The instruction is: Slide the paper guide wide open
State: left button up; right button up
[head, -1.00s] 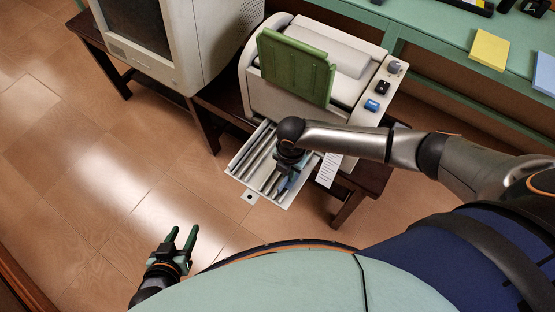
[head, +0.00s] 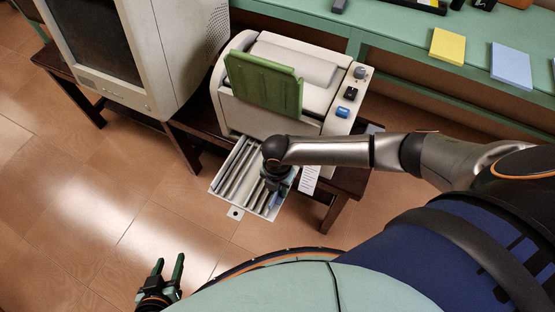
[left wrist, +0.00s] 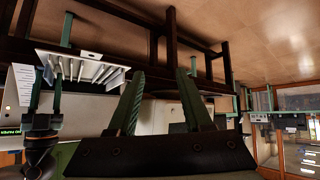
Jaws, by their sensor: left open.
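The beige printer (head: 262,88) has its pale tray (head: 228,205) pulled out at the front, with long ribs on its floor. A bluish piece, apparently the paper guide (head: 272,198), shows in the tray beside my right gripper (head: 272,186). The right gripper points down into the tray; its wrist hides most of its fingers, so whether it touches or grips the guide cannot be told. My left gripper (head: 168,272) is open and empty, low over the floor at the lower left. Its spread fingers (left wrist: 162,100) fill the left wrist view, where the tray (left wrist: 85,68) also shows.
The printer stands on a dark wooden bench (head: 345,185) beside a beige monitor (head: 130,50). A green shelf (head: 400,35) holds yellow and blue pads behind. The tiled floor left of the tray is free.

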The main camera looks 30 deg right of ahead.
pick_arm(q)
jog(key=shift+r, duration=0.1)
pick_arm(e)
jog(key=shift+r, duration=0.1)
jog(key=shift+r, duration=0.35)
pick_arm(q)
jog(key=shift+s+a+r+p, duration=0.2)
jog(key=shift+a+r+p, duration=0.3)
jog(key=shift+r+p, duration=0.5)
pick_arm(e)
notch_tip(320, 180, up, 12)
jog(key=shift+f, duration=0.15)
pick_arm(q)
jog(key=shift+f, duration=0.2)
pick_arm(e)
jog(key=shift+a, duration=0.1)
